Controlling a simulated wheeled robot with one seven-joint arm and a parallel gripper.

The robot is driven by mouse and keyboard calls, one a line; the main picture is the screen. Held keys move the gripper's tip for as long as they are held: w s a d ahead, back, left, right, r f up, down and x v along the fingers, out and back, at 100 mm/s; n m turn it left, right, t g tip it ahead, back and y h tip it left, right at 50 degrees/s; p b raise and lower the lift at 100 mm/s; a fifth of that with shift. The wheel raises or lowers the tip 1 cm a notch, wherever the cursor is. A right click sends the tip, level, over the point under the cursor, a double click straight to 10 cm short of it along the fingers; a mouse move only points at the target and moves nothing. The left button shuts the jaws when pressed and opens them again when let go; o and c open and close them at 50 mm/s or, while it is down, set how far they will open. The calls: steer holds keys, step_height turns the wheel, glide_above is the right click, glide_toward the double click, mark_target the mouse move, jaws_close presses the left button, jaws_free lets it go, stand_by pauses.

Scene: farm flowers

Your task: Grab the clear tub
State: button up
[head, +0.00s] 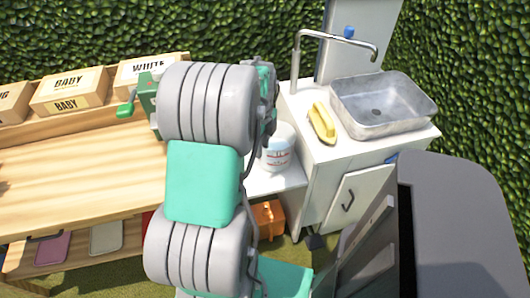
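A whitish, cloudy tub (278,150) with a pale lid and a label with red marks stands on a low white surface between the wooden bench and the sink cabinet. Its left side is partly covered by my arm, which rises through the middle of the head view. It is the only tub I can make out, and I cannot tell how clear its wall is.
A wooden bench (70,180) with cardboard boxes (68,92) fills the left. A green clamp-like object (138,100) is near its back edge. At right, a white cabinet (320,160) holds a metal sink (385,105), a tall faucet (335,38) and a yellow object (321,124).

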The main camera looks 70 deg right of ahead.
steer(key=f, duration=0.7)
steer(key=shift+w+a, duration=0.2)
steer(key=shift+a, duration=0.05)
steer(key=shift+c, duration=0.4)
jaws_close()
steer(key=shift+a, duration=0.1)
stand_by(0.5)
